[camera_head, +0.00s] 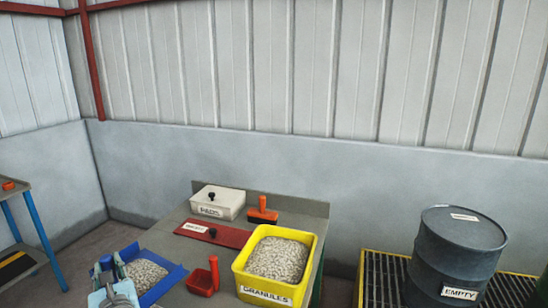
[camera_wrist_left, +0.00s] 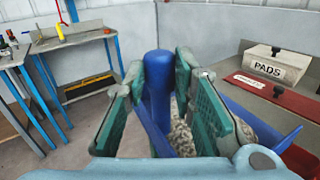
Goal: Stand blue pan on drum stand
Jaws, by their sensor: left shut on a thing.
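The blue pan (camera_head: 172,281) shows at the lower left of the head view, with pale granules in it. My left gripper (camera_head: 114,274) is shut on its handle. In the left wrist view the blue handle (camera_wrist_left: 158,85) stands upright between the green finger pads (camera_wrist_left: 160,100), and the granules lie behind them, partly hidden. The drum stand (camera_head: 372,280), a yellow-edged dark grating, is at the lower right of the head view. A dark drum (camera_head: 458,255) labelled EMPTY stands on it. My right gripper is not in view.
The grey bench (camera_head: 165,242) holds a yellow granules tub (camera_head: 241,281), a red scoop (camera_head: 214,272), an orange-handled brush (camera_head: 262,212), a PADS box (camera_head: 218,201) and a red lid (camera_head: 228,237). Bare grating shows left of the drum. A blue-legged table (camera_head: 42,235) stands at far left.

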